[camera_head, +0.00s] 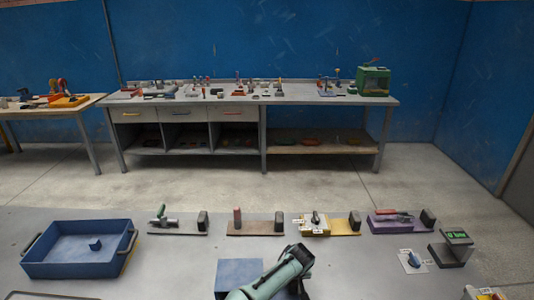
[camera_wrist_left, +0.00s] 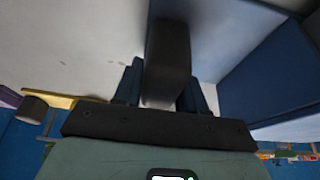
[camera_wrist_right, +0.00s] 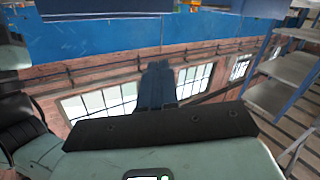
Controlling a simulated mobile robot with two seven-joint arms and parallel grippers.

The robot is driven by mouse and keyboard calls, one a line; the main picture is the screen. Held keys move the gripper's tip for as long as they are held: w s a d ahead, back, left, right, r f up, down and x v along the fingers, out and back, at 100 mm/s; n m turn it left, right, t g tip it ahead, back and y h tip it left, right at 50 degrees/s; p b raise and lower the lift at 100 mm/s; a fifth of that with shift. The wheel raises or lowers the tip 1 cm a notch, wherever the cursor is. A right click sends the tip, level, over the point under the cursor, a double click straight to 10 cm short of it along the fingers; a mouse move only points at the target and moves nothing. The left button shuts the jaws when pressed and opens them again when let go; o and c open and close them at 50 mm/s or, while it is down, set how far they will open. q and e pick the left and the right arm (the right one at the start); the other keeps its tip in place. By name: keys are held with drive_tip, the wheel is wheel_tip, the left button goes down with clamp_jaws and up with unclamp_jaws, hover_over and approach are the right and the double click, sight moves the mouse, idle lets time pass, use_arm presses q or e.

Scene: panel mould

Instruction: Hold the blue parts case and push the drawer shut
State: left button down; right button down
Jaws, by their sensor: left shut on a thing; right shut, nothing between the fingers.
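The blue parts case (camera_head: 240,272) stands at the front middle of the grey table, partly covered by a green-and-black arm of mine. In the left wrist view my left gripper (camera_wrist_left: 160,92) is shut on a dark grey bar (camera_wrist_left: 167,50) that seems to belong to the case. Blue case faces (camera_wrist_left: 275,75) show beside it. My right gripper (camera_wrist_right: 156,88) is shut and empty in the right wrist view, with a blue body (camera_wrist_right: 95,12) above and beyond its fingertips. The drawer cannot be told apart clearly, and neither gripper's fingertips show clearly in the head view.
A blue tray (camera_head: 75,265) with a small blue piece stands at the left. Several fixtures line the table's back, including a yellow-based one (camera_head: 345,229) and a purple-based one (camera_head: 400,228).

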drive_tip(key=s+d+f+m+g+h, duration=0.1)
drive_tip(key=s+f+m+h, duration=0.1)
drive_tip(key=s+m+h, duration=0.3)
drive_tip(key=s+d+f+m+g+h, duration=0.1)
drive_tip(key=s+d+f+m+h, duration=0.15)
drive_tip(key=s, duration=0.35)
drive_tip(key=shift+m+h, duration=0.35)
drive_tip(key=x, duration=0.3)
drive_tip(key=r+x, duration=0.1)
drive_tip(key=x, duration=0.2)
drive_tip(key=a+x, duration=0.1)
drive_tip(key=x, duration=0.3)
drive_tip(key=shift+w+r, duration=0.15)
drive_tip(key=shift+w, duration=0.15)
drive_tip(key=shift+w, duration=0.15)
idle(0.9)
